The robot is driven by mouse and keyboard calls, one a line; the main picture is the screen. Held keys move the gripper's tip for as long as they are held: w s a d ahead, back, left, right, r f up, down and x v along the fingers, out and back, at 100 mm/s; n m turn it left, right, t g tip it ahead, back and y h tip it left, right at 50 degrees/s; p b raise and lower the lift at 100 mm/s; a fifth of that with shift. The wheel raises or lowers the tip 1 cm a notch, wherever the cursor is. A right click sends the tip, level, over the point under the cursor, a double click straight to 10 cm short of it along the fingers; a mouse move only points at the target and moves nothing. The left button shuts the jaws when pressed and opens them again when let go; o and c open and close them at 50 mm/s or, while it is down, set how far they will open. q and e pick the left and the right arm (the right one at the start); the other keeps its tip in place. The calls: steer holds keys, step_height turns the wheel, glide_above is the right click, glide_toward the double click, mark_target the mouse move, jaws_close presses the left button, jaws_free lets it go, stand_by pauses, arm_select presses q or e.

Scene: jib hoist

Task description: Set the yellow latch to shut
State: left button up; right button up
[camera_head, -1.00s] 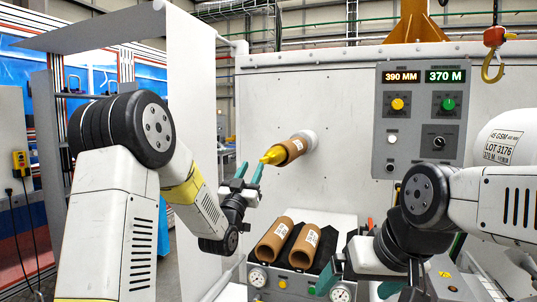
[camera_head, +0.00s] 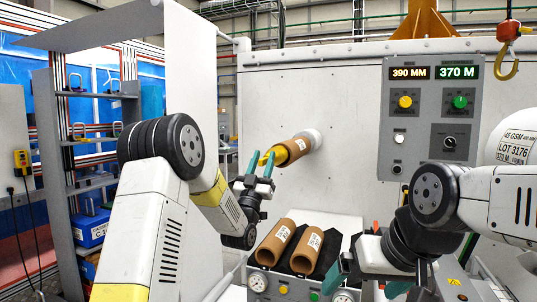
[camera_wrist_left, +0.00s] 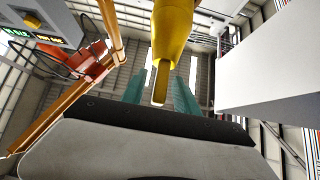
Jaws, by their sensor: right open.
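The yellow latch (camera_head: 279,155) is at the near end of a brown core on a spindle sticking out from the white machine panel. In the left wrist view the latch (camera_wrist_left: 172,40) is a thick yellow body narrowing to a flat tip. My left gripper (camera_head: 260,164) is at the latch, its teal fingers upright and apart. In the left wrist view the latch tip lies between the fingers (camera_wrist_left: 160,95), with a visible gap on each side. In the head view one finger partly hides the latch. My right gripper (camera_head: 366,283) is open, low near the gauges, away from the latch.
Two brown cores (camera_head: 307,250) lie on a dark tray below the spindle. A grey control panel (camera_head: 430,115) with displays and knobs is on the right. A white roll (camera_head: 515,138) is at the right edge.

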arm_select(q)
steer(key=shift+x, duration=1.25)
jaws_close()
stand_by(0.5)
